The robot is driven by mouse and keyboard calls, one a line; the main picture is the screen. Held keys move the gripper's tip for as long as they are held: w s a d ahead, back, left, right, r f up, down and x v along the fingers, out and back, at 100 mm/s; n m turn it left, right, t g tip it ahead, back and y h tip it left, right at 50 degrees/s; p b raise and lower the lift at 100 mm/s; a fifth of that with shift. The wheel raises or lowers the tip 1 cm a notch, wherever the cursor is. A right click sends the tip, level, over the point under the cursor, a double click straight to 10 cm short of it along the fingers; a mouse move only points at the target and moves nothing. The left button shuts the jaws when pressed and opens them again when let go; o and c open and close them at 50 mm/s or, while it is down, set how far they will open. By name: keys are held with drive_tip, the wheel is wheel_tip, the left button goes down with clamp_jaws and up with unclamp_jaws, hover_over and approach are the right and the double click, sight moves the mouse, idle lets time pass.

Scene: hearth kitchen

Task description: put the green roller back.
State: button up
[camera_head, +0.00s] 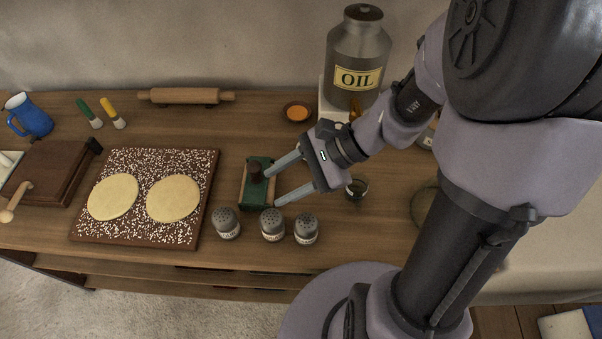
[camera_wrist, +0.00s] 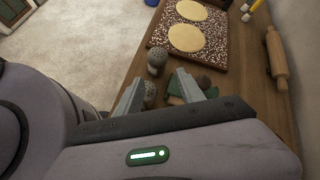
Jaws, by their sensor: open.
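A green piece (camera_head: 262,183) with a dark round knob sits on a small wooden base (camera_head: 244,193), right of the speckled board. I cannot tell if this green piece is the roller; no other green roller shows clearly. My gripper (camera_head: 277,180) is open just right of it, its two fingers pointing left toward it, one behind and one in front. In the wrist view the green piece (camera_wrist: 176,100) and brown knob (camera_wrist: 203,82) are partly hidden by the fingers of my gripper (camera_wrist: 160,90). Nothing shows held between the fingers.
Shakers (camera_head: 272,226) stand in front of the green piece. A speckled board (camera_head: 145,222) with two dough rounds lies left. An orange bowl (camera_head: 297,113) and oil can (camera_head: 358,60) are behind; a small dark cup (camera_head: 357,188) is right. A rolling pin (camera_head: 186,96) lies at the back.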

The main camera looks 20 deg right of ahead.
drive_tip(key=s+d+r+n+t+h, duration=0.1)
drive_tip(key=s+r+n+t+h, duration=0.2)
drive_tip(key=s+r+n+h, duration=0.5)
wheel_tip(320, 180, up, 3)
drive_tip(key=n, duration=0.3)
drive_tip(key=shift+n+t, duration=0.3)
drive_tip(key=shift+n, duration=0.1)
